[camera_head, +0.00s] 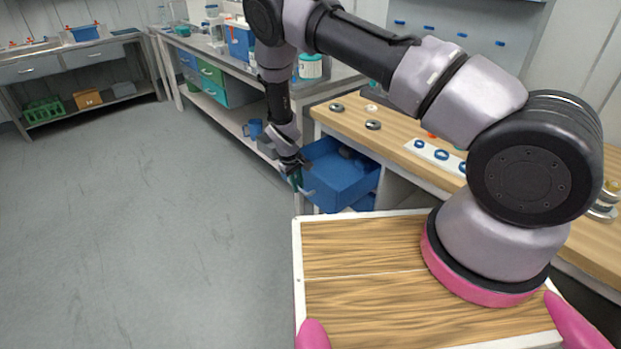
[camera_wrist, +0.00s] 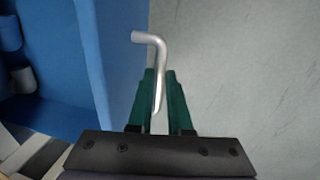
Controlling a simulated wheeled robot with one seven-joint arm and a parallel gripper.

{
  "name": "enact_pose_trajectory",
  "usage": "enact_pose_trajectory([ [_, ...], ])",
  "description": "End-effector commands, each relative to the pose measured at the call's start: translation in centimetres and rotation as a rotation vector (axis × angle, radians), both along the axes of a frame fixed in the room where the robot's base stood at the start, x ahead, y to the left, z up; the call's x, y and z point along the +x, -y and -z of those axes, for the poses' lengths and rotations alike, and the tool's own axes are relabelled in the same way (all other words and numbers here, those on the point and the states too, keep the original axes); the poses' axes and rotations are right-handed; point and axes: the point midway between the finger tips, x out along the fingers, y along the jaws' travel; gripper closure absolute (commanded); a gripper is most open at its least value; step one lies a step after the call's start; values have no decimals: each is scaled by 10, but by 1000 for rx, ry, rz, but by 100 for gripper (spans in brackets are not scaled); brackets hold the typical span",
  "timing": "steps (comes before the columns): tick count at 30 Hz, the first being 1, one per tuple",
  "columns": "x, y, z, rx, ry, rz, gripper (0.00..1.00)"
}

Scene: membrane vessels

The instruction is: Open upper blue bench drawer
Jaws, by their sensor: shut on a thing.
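The upper blue drawer (camera_head: 336,184) stands pulled well out of the wooden-topped bench in the head view, its inside showing. My gripper (camera_head: 297,180) is at the drawer's front, on its left side. In the wrist view my gripper (camera_wrist: 160,105) has its green fingers shut on the bent metal drawer handle (camera_wrist: 150,38). One end of the handle sticks out beyond the fingertips. The blue drawer (camera_wrist: 60,60) fills the left of the wrist view, with blue round items (camera_wrist: 12,50) inside it. Where the handle joins the drawer is hard to make out.
Another blue drawer (camera_head: 364,202) shows below the open one. The wooden bench top (camera_head: 395,135) carries dark rings and a white strip with blue rings. The grey floor (camera_head: 150,220) at left is clear.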

Motion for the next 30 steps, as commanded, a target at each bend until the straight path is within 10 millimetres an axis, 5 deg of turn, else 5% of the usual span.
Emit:
enact_pose_trajectory([
  [7, -14, -19, 0, 0, 0, 0, 100],
  [21, -16, -22, 0, 0, 0, 1, 100],
  [22, -16, -22, 0, 0, 0, 1, 71],
  [24, -16, -22, 0, 0, 0, 1, 53],
  [30, -16, -22, 0, 0, 0, 1, 53],
])
